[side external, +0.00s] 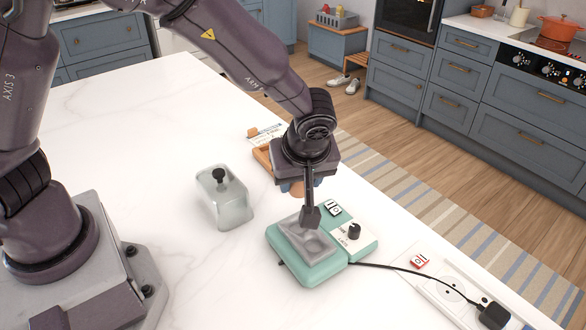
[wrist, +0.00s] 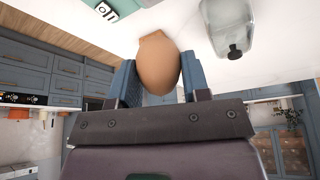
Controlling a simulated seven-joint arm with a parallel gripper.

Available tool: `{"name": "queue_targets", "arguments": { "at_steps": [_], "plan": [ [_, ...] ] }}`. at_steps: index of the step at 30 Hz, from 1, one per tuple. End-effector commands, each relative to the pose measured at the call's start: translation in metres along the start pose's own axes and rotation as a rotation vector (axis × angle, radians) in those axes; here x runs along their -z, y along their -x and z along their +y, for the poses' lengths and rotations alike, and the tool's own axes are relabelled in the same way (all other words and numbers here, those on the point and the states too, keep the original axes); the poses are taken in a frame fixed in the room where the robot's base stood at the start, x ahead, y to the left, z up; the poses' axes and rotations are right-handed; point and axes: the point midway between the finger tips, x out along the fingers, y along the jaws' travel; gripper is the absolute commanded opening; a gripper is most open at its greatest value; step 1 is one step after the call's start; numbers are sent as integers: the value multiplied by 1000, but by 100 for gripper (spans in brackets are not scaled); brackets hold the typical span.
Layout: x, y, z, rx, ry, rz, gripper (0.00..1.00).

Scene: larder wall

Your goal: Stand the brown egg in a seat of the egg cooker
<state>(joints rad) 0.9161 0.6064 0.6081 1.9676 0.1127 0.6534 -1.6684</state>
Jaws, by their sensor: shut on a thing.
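My gripper (side external: 310,208) is shut on the brown egg (wrist: 158,70), which sits between its two blue fingers in the wrist view. The egg cooker (side external: 310,272) is a mint-green box with a grey seat tray on top, a switch and a dark knob. Part of a mint-green body with a switch (wrist: 108,10) shows at the top left of the wrist view.
A clear lid with a black knob (side external: 225,205) stands left of the cooker; it also shows in the wrist view (wrist: 228,22). A wooden holder (side external: 262,157) lies behind my gripper. A black cord (side external: 400,267) runs right to a plug. The white counter's left is clear.

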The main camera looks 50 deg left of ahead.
Motion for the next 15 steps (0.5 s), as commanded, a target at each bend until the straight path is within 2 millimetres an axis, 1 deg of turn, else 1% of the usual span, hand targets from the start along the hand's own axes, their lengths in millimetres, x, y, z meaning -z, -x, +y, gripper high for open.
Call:
{"name": "queue_targets", "arguments": {
  "at_steps": [15],
  "plan": [
    [-19,-47,-1,2,-2,1,30]
  ]
}}
